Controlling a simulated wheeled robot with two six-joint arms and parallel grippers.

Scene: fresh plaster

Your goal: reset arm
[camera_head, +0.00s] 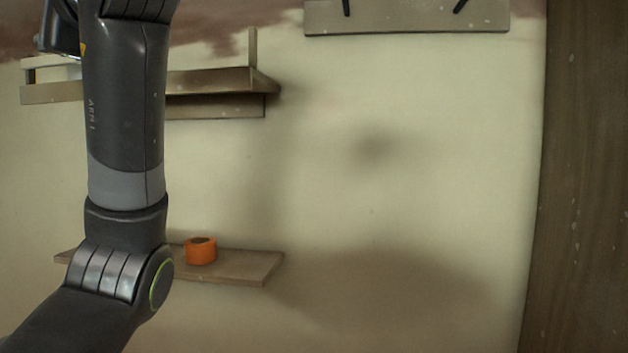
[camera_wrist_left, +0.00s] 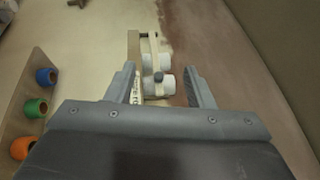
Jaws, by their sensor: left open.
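My left arm crosses the left side of the head view, rising past the top edge; its fingertips cannot be made out there. In the left wrist view my left gripper (camera_wrist_left: 160,74) is open, its two fingers apart. White cylinders (camera_wrist_left: 158,84) on a narrow wooden shelf (camera_wrist_left: 134,48) show between and beyond the fingers. A small grey round thing (camera_wrist_left: 158,76) shows in front of them. I cannot tell how far these are from the fingertips. My right gripper is in neither view.
An orange roll (camera_head: 201,250) sits on the low wall shelf (camera_head: 245,266), partly behind my arm. A railed shelf (camera_head: 215,80) is above it, another shelf (camera_head: 405,17) at top. Blue (camera_wrist_left: 46,76), green (camera_wrist_left: 36,107) and orange (camera_wrist_left: 22,147) rolls line the wrist view's left.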

